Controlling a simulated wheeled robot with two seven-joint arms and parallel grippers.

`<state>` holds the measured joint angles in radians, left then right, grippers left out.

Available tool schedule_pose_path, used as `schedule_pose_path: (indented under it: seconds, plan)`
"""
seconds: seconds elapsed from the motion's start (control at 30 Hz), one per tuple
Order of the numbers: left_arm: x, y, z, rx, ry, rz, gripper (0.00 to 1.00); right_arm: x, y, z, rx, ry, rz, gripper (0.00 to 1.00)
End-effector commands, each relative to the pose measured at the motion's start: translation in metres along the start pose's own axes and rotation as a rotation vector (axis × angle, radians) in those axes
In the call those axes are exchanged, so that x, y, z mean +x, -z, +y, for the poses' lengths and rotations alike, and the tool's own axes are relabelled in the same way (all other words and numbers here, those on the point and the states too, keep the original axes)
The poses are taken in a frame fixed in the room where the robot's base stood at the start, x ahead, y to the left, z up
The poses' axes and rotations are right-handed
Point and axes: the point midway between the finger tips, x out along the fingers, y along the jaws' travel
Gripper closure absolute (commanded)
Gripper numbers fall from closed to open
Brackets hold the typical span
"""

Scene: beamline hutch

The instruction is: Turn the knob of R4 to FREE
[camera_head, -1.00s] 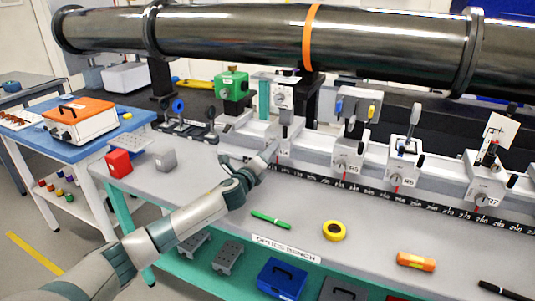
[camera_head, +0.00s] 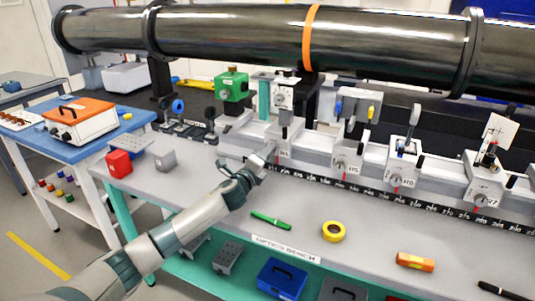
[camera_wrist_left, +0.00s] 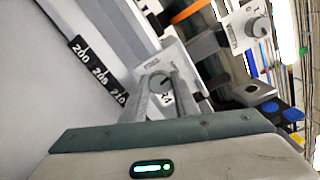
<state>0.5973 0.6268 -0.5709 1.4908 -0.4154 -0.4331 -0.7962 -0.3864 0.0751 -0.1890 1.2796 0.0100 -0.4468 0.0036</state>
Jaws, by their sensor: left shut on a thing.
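R4 is a pale carriage (camera_head: 288,132) on the bench rail, its label showing just right of my fingertips in the head view. My left gripper (camera_head: 268,154) reaches its front face from the left and hides the knob there. In the left wrist view the round grey knob (camera_wrist_left: 160,83) with a dark mark sits between the two fingers of my left gripper (camera_wrist_left: 162,90), which are shut on it. The word FREE shows on the white plate (camera_wrist_left: 177,57) beside the knob, and the R4 label is partly visible between the fingers. My right gripper is not in view.
Carriage R5 (camera_head: 347,160) and others stand to the right on the rail, above a black scale strip (camera_head: 380,198). A green pen (camera_head: 270,221), yellow tape roll (camera_head: 334,231) and orange object (camera_head: 415,262) lie on the bench front. A large dark pipe (camera_head: 230,35) runs overhead.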

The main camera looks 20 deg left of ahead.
Motion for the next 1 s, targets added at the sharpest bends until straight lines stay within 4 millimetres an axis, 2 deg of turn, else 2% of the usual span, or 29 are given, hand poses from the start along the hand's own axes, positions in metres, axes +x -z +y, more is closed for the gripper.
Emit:
schedule_pose_path:
  seconds: [0.23,0.47,1.0]
  plan:
    - [0.000,0.001,0.001,-0.220,-0.003,0.000,0.96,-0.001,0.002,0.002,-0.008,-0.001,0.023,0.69]
    - [0.000,0.001,0.001,-0.438,-0.003,0.000,0.96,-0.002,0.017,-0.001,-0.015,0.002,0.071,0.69]
    - [-0.001,0.001,0.002,-0.953,-0.003,-0.001,0.96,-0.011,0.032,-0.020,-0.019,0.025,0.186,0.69]
